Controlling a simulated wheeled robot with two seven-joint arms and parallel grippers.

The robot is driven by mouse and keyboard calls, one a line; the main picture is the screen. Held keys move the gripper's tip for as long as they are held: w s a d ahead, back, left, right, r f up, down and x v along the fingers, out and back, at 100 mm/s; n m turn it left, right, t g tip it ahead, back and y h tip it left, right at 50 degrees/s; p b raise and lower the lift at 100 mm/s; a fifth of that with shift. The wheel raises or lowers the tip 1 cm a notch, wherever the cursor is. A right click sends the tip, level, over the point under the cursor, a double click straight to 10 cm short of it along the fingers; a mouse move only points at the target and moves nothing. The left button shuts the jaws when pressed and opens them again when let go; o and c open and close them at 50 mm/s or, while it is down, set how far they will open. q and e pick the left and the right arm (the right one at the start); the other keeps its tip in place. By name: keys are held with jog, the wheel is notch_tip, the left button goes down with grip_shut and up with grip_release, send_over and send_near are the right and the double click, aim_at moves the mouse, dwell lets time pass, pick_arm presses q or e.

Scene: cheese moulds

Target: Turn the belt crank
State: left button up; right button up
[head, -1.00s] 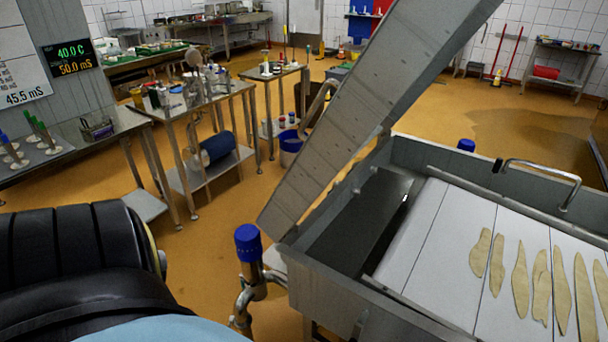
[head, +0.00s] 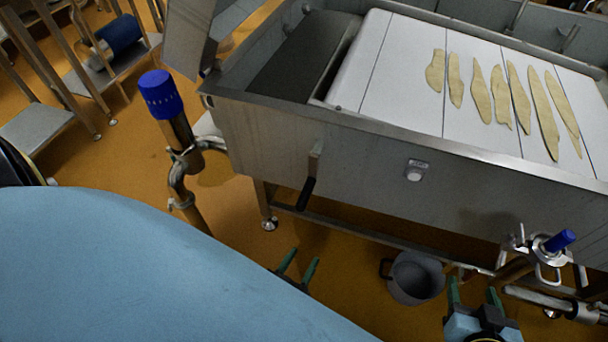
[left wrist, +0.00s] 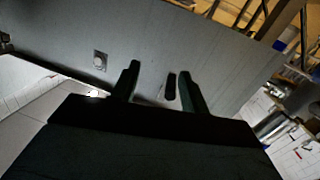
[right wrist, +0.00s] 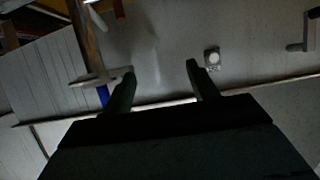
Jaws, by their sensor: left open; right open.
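The belt crank (head: 314,165) is a metal arm with a black handle (head: 306,194), hanging down on the vat's front wall near its left end. My left gripper (head: 298,265) is open and empty, below the crank and apart from it in the head view. In the left wrist view the black handle (left wrist: 171,87) appears between the fingers, beyond them. My right gripper (head: 473,294) is open and empty at lower right, far from the crank. In the right wrist view the crank (right wrist: 309,32) shows at the upper right edge. The white belt (head: 400,75) lies in the vat.
The steel vat (head: 265,140) spans the view, with a round button (head: 415,171) on its front. A blue-capped pipe (head: 160,95) stands left of it. A grey bucket (head: 415,277) is on the floor. A blue-handled valve (head: 557,243) and pipes are at right. Pale strips lie on the belt.

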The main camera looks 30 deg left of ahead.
aim_at(304, 199)
pick_arm(q)
jog(key=w+a+r+n+t+y+b, duration=0.1)
jog(key=w+a+r+y+b, duration=0.1)
jog(key=w+b, duration=0.1)
jog(key=w+a+r+n+t+y+b, duration=0.1)
jog(key=w+a+r+b, duration=0.1)
jog(key=w, duration=0.2)
jog(key=w+a+r+n+t+y+b, duration=0.1)
jog(key=w+a+r+t+y+b, duration=0.1)
jog(key=w+r+b, duration=0.1)
jog(key=shift+w+a+y+b, duration=0.3)
jog(key=shift+w, duration=0.3)
jog(key=shift+w+a+r, duration=0.15)
jog(key=shift+w+r, duration=0.1)
jog(key=shift+w, duration=0.15)
pick_arm(e)
notch_tip(304, 199, up, 18)
jog(key=s+a+t+y, duration=0.1)
jog(key=s+t+y, duration=0.1)
jog(key=t, duration=0.7)
jog(key=shift+y, duration=0.5)
jog(key=shift+s+a, duration=0.1)
pick_arm(q)
grip_shut()
